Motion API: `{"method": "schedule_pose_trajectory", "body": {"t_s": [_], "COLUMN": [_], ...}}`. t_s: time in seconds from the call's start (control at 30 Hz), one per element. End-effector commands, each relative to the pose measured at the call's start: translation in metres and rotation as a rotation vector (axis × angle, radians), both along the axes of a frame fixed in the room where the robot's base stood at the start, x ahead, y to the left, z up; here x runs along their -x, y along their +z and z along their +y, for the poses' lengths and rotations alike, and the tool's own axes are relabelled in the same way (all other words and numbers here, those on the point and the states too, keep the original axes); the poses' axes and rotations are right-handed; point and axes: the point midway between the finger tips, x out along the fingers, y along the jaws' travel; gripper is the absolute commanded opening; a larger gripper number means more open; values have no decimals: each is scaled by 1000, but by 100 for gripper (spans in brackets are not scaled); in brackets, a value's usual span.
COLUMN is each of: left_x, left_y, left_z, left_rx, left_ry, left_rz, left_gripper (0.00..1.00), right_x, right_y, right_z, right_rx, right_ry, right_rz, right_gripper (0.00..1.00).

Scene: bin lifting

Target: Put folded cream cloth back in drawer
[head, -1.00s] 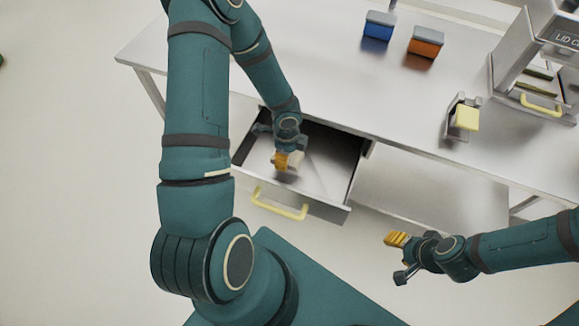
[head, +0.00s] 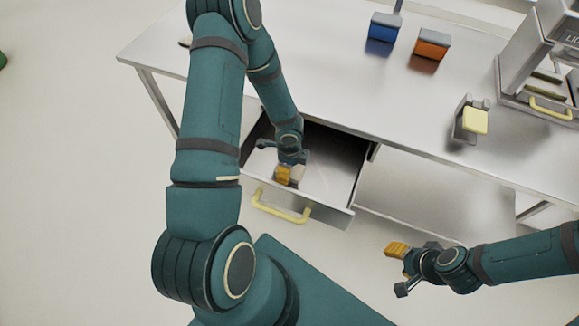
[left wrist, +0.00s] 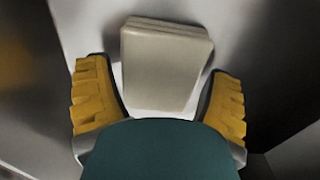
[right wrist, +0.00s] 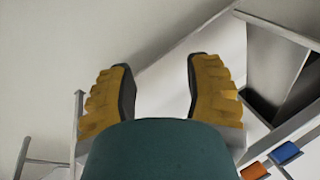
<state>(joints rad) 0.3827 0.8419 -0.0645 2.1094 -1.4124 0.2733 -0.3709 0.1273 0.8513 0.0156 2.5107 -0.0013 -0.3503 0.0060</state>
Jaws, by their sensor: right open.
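The folded cream cloth (left wrist: 165,65) lies flat on the floor of the open drawer (head: 325,183), as the left wrist view shows. In the head view the cloth (head: 298,173) is partly hidden by my left gripper (head: 285,175), which reaches down into the drawer. In the left wrist view my left gripper (left wrist: 160,105) has its yellow fingers spread, one on each side of the cloth's near part. My right gripper (head: 403,268) is open and empty, in front of the table and right of the drawer; its spread fingers also show in the right wrist view (right wrist: 160,90).
The drawer's yellow handle (head: 280,207) faces me. On the metal table (head: 300,60) stand a blue bin (head: 382,30), an orange bin (head: 430,45), a small holder with a pale yellow block (head: 475,121), and a larger unit (head: 540,60) at the right. The table's middle is clear.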

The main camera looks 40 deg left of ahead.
Motion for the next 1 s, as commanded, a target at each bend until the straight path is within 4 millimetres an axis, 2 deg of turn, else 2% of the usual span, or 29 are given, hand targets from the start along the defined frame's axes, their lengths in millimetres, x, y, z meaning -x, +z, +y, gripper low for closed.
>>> {"method": "schedule_pose_trajectory", "body": {"t_s": [0.47,0.57,0.8,1.0], "left_x": [0,-1,-1,-1], "left_y": [7,22,74,107], "left_z": [0,1,1,1], "left_rx": [0,0,-1,-1], "left_ry": [1,2,2,2], "left_rz": [0,-2,-3,-3], "left_gripper": [99,99,99,99], "right_x": [0,-2,-9,-13], "right_y": [6,13,33,44], "right_z": [0,0,-2,-2], "right_rx": [0,1,5,7], "right_ry": [-1,-4,-16,-23], "right_rz": [-1,-5,-19,-29], "right_gripper": [50,50,50,50]}}
